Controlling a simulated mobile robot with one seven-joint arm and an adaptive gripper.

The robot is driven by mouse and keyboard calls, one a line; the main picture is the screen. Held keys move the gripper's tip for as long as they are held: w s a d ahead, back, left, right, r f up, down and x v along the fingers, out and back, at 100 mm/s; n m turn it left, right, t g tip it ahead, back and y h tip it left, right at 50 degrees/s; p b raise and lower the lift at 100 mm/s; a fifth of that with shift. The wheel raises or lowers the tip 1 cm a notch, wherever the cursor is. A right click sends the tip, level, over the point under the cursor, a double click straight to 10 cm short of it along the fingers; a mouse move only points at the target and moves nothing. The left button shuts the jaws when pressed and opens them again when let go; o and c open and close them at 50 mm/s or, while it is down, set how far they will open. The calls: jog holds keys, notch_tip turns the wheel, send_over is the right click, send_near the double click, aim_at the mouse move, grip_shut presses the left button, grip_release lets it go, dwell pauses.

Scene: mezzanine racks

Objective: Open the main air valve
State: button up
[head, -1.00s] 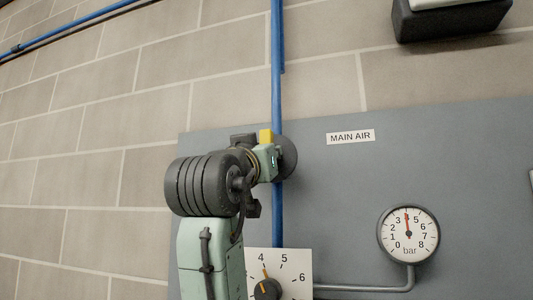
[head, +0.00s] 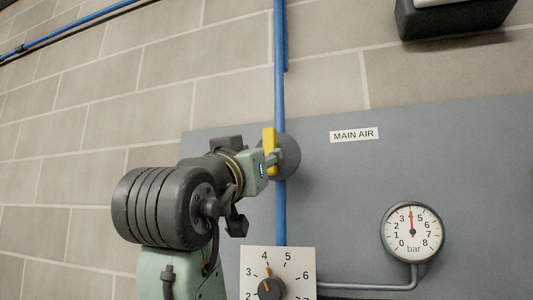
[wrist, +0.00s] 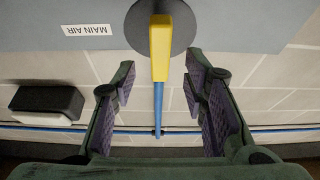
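The main air valve has a yellow lever handle (head: 269,139) on a round grey body (head: 290,156), set on the blue vertical pipe (head: 280,215). The handle stands roughly in line with the pipe. In the wrist view, which is upside down, the yellow handle (wrist: 160,48) lies between the fingers of my gripper (wrist: 160,82). The fingers are spread wide, with a gap on each side of the handle. In the head view my gripper (head: 274,160) is close beside the handle, partly hidden by my wrist.
A "MAIN AIR" label (head: 354,135) is right of the valve on the grey panel (head: 340,205). A round bar gauge (head: 412,232) with its red needle pointing about straight up, and a numbered dial (head: 270,289), sit below. A dark box (head: 455,16) is mounted upper right.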

jog(key=shift+v, duration=2.4)
